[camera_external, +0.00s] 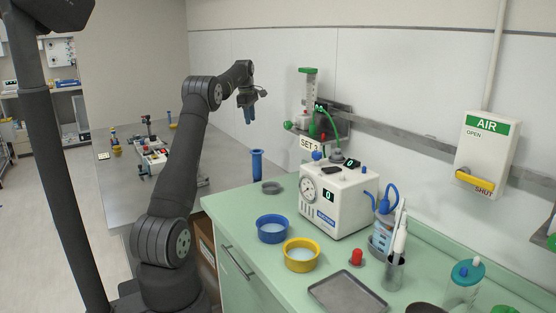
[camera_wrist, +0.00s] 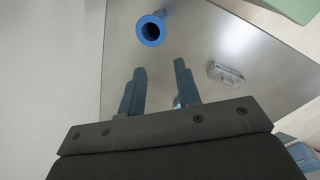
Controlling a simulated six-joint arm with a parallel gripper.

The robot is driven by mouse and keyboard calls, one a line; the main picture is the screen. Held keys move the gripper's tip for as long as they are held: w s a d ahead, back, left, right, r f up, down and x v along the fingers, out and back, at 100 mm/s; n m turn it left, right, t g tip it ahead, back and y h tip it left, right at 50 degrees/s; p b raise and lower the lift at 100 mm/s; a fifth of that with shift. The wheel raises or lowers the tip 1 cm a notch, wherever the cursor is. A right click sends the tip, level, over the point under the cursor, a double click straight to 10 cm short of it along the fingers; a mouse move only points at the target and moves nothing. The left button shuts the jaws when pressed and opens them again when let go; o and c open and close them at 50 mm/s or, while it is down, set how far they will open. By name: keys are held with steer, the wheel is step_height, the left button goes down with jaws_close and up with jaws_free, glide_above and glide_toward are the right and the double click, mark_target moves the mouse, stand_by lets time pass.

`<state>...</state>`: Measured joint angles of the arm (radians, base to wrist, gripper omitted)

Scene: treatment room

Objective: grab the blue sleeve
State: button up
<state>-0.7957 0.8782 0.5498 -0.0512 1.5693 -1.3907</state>
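The blue sleeve (camera_external: 257,165) is an upright, hollow blue cylinder with a wider rim. In the external view it stands just past the green counter's far edge, its foot partly hard to make out. In the wrist view the sleeve (camera_wrist: 151,29) is seen from above, with its dark open bore, on a grey metal surface. My gripper (camera_external: 249,116) is above the sleeve and apart from it. In the wrist view my gripper (camera_wrist: 159,66) is open, its two fingers spread and nothing visible between them; the sleeve is beyond the fingertips.
The metal table (camera_wrist: 215,45) is mostly bare around the sleeve. A small clear object (camera_wrist: 226,74) lies right of the fingers. The green counter (camera_external: 232,205) holds a grey ring (camera_external: 271,187), a blue bowl (camera_external: 272,220), a yellow bowl (camera_external: 301,244) and a white machine (camera_external: 345,200).

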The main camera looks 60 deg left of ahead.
mark_target(257, 165)
steer(key=w+f+n, duration=0.1)
steer(key=f, duration=0.6)
steer(key=w+f+n+g, duration=0.1)
steer(key=f+n, duration=0.1)
steer(key=f, duration=0.6)
steer(key=w+f+n, duration=0.1)
steer(key=f, duration=0.7)
steer(key=shift+a+g+h, duration=0.3)
steer(key=shift+a+h, duration=0.05)
steer(key=shift+h, duration=0.05)
jaws_close()
